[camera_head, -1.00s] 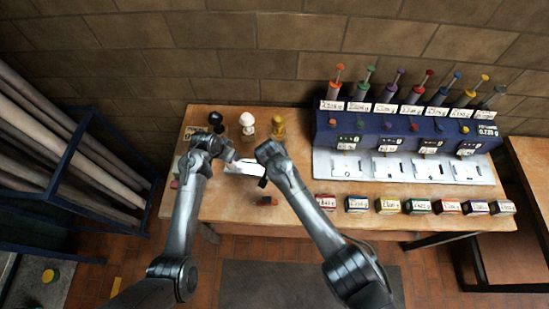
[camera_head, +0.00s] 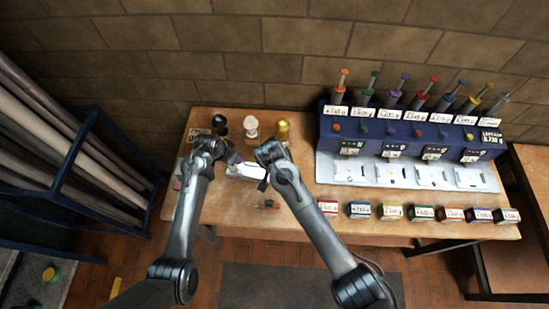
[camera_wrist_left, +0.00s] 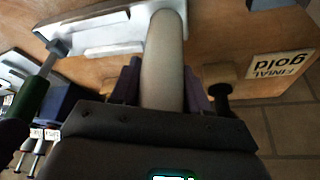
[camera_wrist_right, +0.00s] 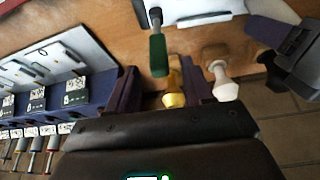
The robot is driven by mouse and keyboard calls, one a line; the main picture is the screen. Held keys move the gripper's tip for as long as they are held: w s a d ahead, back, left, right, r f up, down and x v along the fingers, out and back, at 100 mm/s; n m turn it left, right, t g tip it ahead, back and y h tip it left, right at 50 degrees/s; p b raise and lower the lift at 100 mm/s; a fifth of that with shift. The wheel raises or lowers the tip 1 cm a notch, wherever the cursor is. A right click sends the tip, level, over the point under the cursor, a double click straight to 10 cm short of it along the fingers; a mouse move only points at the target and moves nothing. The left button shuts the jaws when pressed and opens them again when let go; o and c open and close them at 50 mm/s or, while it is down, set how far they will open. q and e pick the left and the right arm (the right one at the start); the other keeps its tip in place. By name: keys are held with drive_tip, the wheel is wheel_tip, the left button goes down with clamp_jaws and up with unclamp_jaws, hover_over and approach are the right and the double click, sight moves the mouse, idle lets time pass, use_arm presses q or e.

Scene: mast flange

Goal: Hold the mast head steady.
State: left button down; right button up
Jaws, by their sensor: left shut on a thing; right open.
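My left gripper (camera_wrist_left: 162,78) is shut on a pale beige cylinder, seemingly the mast head (camera_wrist_left: 165,45). The cylinder reaches across a white fixture (camera_wrist_left: 100,35) on the bench; the fixture also shows in the head view (camera_head: 243,171). My right gripper (camera_wrist_right: 160,80) is open. The same handle shows at the left wrist view's left edge (camera_wrist_left: 30,98). In the head view the arms largely hide the cylinder.
Black (camera_head: 219,122), white (camera_head: 251,127) and gold (camera_head: 283,129) finials stand at the bench's back left. A "FINIAL gold" card (camera_wrist_left: 282,66) lies near them. A blue dispenser rack (camera_head: 400,135) fills the back right. Several labelled boxes line the front. A small orange-and-black thing (camera_head: 267,204) lies at front.

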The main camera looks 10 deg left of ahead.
drive_tip(key=shift+v, duration=2.7)
use_arm(q)
drive_tip(key=shift+c, duration=2.4)
unclamp_jaws()
drive_tip(key=shift+r, duration=0.1)
